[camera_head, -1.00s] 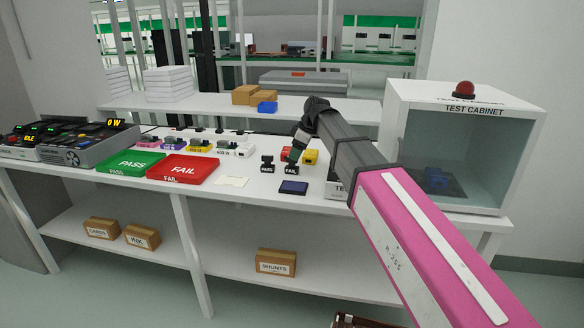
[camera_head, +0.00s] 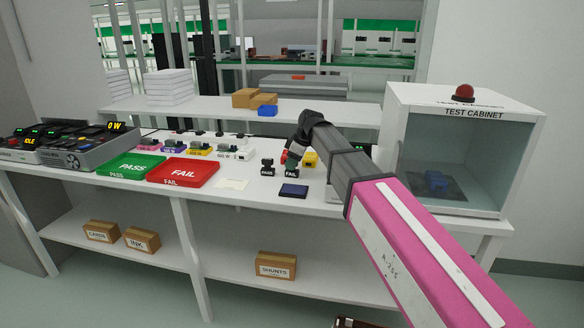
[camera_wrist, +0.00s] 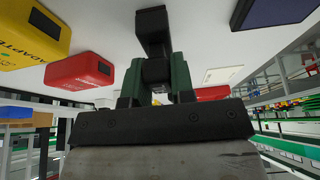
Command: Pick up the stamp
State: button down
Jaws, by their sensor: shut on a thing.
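Two small black stamps stand on the white bench, a PASS stamp (camera_head: 267,168) and a FAIL stamp (camera_head: 291,172) to its right. My gripper (camera_head: 291,157) comes down on the FAIL stamp from above. In the wrist view, the green fingers of my gripper (camera_wrist: 156,78) are shut on the black stamp (camera_wrist: 151,20), which sits between them. I cannot tell any gap between this stamp and the bench. The PASS stamp stands just left of my gripper, apart from it.
A dark blue pad (camera_head: 293,190) lies in front of the stamps, and a white paper (camera_head: 231,184) lies left of it. A yellow block (camera_head: 310,159) and a red block (camera_wrist: 80,70) stand close by. The red FAIL tray (camera_head: 184,171) is left; the test cabinet (camera_head: 470,113) is right.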

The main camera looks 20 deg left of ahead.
jog(key=shift+r, duration=0.15)
jog(key=shift+r, duration=0.55)
notch_tip(320, 180, up, 2)
jog(key=shift+r, duration=0.25)
jog(key=s+a+r, duration=0.5)
jog(key=a+r, duration=0.2)
jog(key=a, duration=0.3)
jog(key=shift+s, duration=0.4)
jog(key=c, duration=1.7)
grip_release()
jog(key=shift+c, duration=0.5)
jog(key=shift+o, duration=0.4)
